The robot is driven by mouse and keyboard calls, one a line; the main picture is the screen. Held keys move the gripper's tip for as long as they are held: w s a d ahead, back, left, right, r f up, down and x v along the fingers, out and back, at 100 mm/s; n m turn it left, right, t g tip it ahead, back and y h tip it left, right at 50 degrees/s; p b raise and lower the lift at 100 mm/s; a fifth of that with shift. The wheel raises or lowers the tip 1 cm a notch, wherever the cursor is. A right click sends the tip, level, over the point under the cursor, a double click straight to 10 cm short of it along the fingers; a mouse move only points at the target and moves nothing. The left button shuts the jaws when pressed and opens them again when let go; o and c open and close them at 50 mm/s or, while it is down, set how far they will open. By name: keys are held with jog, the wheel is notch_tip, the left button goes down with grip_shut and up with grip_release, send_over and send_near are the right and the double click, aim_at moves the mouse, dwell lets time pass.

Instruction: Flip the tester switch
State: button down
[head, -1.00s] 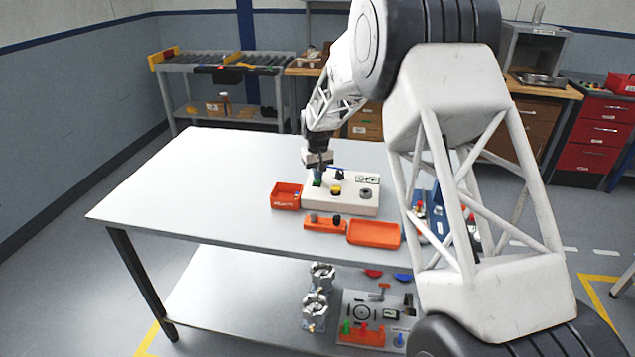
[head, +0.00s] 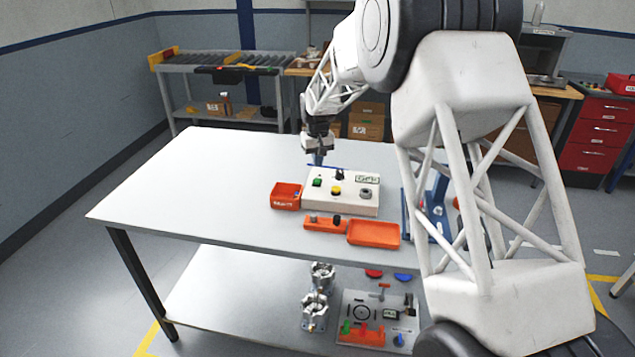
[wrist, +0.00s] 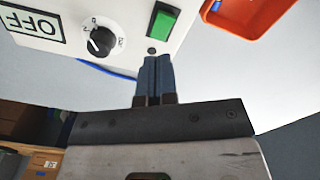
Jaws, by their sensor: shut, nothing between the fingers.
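The tester is a white box (head: 345,204) on the table. A green rocker switch in a black frame (head: 317,182) sits on its top at the left; it also shows in the wrist view (wrist: 162,25). I cannot tell which way it is tipped. A label reading OFF (wrist: 33,25) is on the box, with a black pointer knob (wrist: 101,41) between it and the green switch. My gripper (head: 318,163) is above the box's back left edge, fingers together and empty. In the wrist view its fingertips (wrist: 155,58) appear just short of the green switch, apart from it.
An orange bin (head: 286,196) stands left of the tester, and an orange tray (head: 374,234) lies in front. A yellow button (head: 336,190) and a grey round part (head: 365,193) are on the box. A blue cable (wrist: 105,70) runs behind it. The table's left side is clear.

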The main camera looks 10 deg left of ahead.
jog(key=shift+r, duration=0.8)
jog(key=shift+r, duration=0.1)
jog(key=s+d+r+m+t, duration=0.1)
jog(key=s+d+r+m, duration=0.1)
jog(key=s+d+r, duration=0.8)
jog(key=s+d+r+m, duration=0.1)
jog(key=s+d+r, duration=0.6)
jog(key=s+d, duration=0.6)
jog(key=s+d+f+m, duration=0.1)
jog(key=s+d, duration=0.3)
jog(key=s, duration=0.7)
jog(key=s+d+f+m+t, duration=0.1)
jog(key=s+d, duration=0.4)
jog(key=s, duration=0.6)
jog(key=s+d+f+m, duration=0.1)
jog(key=s+d, duration=0.3)
jog(key=s, duration=0.8)
jog(key=shift+d+f+t, duration=0.15)
jog(key=shift+d+t, duration=0.05)
jog(key=shift+t, duration=0.1)
